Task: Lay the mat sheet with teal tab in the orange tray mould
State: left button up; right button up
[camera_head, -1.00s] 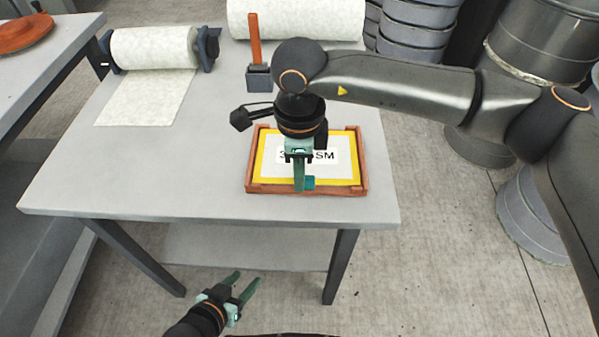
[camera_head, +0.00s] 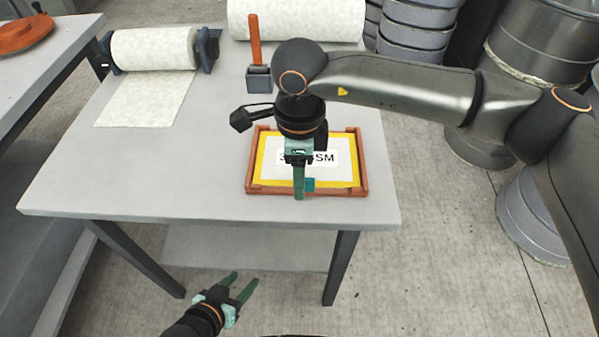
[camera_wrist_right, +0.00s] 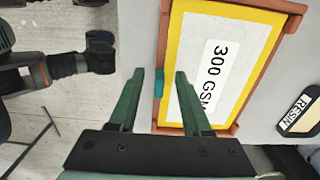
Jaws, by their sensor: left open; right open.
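The mat sheet (camera_head: 340,172) is white with a yellow border and a "300 GSM" label. It lies flat inside the orange-brown tray mould (camera_head: 364,162), within its raised rim. The sheet also shows in the right wrist view (camera_wrist_right: 254,42). Its teal tab (camera_head: 310,184) sits at the front edge, and in the wrist view the tab (camera_wrist_right: 159,83) shows between my open fingers. My right gripper (camera_head: 299,198) is open over the tray's front edge and hides part of the label. My left gripper (camera_head: 246,280) is open and empty, low in front of the table.
A mat roll on a stand (camera_head: 152,48) has its loose end on the table at back left. A larger roll (camera_head: 295,18) and an orange-handled tool in a grey holder (camera_head: 258,80) stand behind. A "RESIN" labelled item (camera_wrist_right: 300,115) is beside the tray. The table's front left is clear.

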notch_tip(320, 180, up, 12)
jog(key=shift+r+p, duration=0.25)
jog(key=shift+p, duration=0.2)
jog(key=shift+s, duration=0.15)
